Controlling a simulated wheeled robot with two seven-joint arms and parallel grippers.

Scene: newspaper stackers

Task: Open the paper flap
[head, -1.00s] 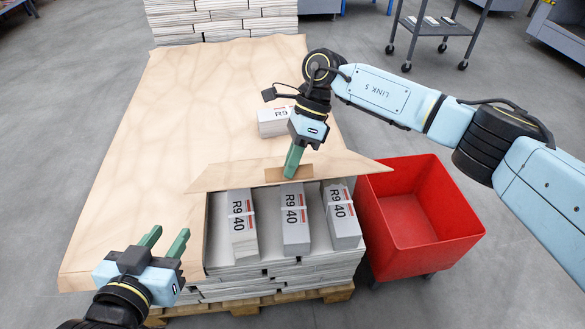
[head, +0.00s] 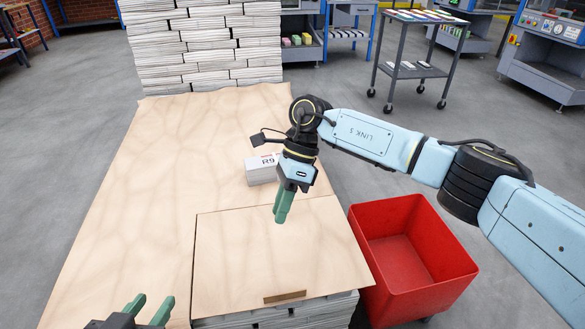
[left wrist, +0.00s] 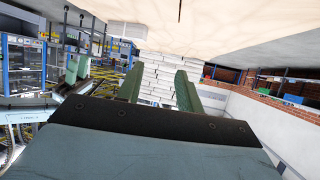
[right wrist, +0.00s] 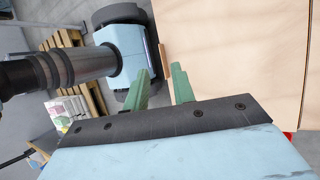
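The paper flap (head: 275,250) is a square of tan paper lying flat over the front right of the stack. A darker brown tab (head: 285,297) is at its front edge. My right gripper (head: 279,218) is over the flap's back part, behind the tab, with nothing in its fingers. Its fingers are apart in the right wrist view (right wrist: 160,88). My left gripper (head: 148,308) is open and empty at the bottom, left of the flap; its fingers show apart in the left wrist view (left wrist: 158,88).
A grey labelled bundle (head: 262,170) lies on the tan sheet (head: 180,150) behind the flap. A red bin (head: 415,250) stands right of the stack. Tall paper stacks (head: 205,45) stand at the back, and a grey cart (head: 415,70) is at the back right.

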